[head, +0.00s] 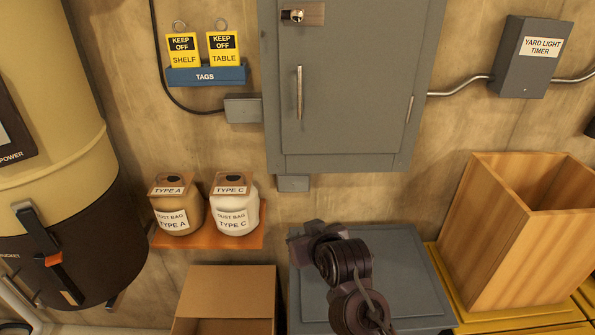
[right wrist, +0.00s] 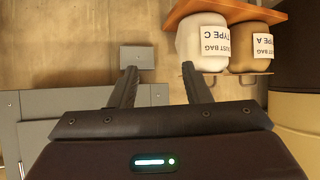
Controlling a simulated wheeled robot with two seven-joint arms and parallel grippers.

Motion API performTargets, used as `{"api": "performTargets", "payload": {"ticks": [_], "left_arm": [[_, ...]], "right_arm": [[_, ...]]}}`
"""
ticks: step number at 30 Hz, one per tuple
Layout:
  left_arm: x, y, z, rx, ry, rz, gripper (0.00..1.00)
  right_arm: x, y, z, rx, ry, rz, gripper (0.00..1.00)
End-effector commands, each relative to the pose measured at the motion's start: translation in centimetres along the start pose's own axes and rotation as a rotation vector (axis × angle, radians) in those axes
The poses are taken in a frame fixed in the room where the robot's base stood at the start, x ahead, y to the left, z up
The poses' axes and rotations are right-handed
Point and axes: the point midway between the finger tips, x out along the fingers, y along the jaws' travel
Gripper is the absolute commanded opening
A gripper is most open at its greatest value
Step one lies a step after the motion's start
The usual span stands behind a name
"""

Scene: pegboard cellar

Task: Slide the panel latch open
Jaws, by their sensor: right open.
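The grey wall panel (head: 345,90) has a closed door with a vertical bar handle (head: 299,93). The panel latch (head: 293,15), a small silver piece on a brownish plate, sits at the top left of the door, near the picture's top edge. My right gripper (head: 303,236) is well below the panel, over the grey box, apart from the latch. In the right wrist view, my right gripper (right wrist: 159,72) has its fingers spread with nothing between them. The latch is not in the right wrist view. My left gripper is not in view.
A grey box (head: 405,265) lies below the gripper. A wooden bin (head: 505,230) stands right, a cardboard box (head: 228,285) left. A tag rack (head: 207,75) hangs left of the panel.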

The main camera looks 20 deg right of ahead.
Motion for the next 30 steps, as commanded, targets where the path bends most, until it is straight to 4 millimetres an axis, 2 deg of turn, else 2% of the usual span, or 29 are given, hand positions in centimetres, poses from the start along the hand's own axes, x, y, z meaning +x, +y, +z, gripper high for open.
{"api": "performTargets", "payload": {"ticks": [1, 5, 6, 9, 12, 15, 19, 23, 30], "left_arm": [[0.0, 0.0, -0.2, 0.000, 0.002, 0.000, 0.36], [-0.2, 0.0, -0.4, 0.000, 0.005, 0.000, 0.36], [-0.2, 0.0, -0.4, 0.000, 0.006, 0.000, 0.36], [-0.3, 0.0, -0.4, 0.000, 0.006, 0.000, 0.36], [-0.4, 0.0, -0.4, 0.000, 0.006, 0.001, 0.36], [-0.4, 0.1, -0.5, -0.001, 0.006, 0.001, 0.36], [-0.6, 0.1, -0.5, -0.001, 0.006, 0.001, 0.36], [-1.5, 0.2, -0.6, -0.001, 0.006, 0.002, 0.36], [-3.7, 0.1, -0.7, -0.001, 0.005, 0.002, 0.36]], "right_arm": [[0.1, 0.1, -4.0, 0.006, 0.099, 0.017, 0.44], [-1.0, 0.8, -14.4, 0.022, 0.367, 0.089, 0.44], [-1.9, 1.1, -17.7, 0.027, 0.453, 0.118, 0.44], [-4.8, 1.8, -25.0, 0.041, 0.651, 0.196, 0.44], [-8.0, 2.4, -30.2, 0.052, 0.799, 0.269, 0.44], [-10.4, 2.8, -33.3, 0.062, 0.895, 0.322, 0.44], [-12.0, 3.2, -35.3, 0.068, 0.952, 0.357, 0.44], [-11.6, 3.7, -36.7, 0.068, 0.958, 0.366, 0.44], [-9.6, 5.0, -39.9, 0.068, 0.956, 0.364, 0.44]]}}
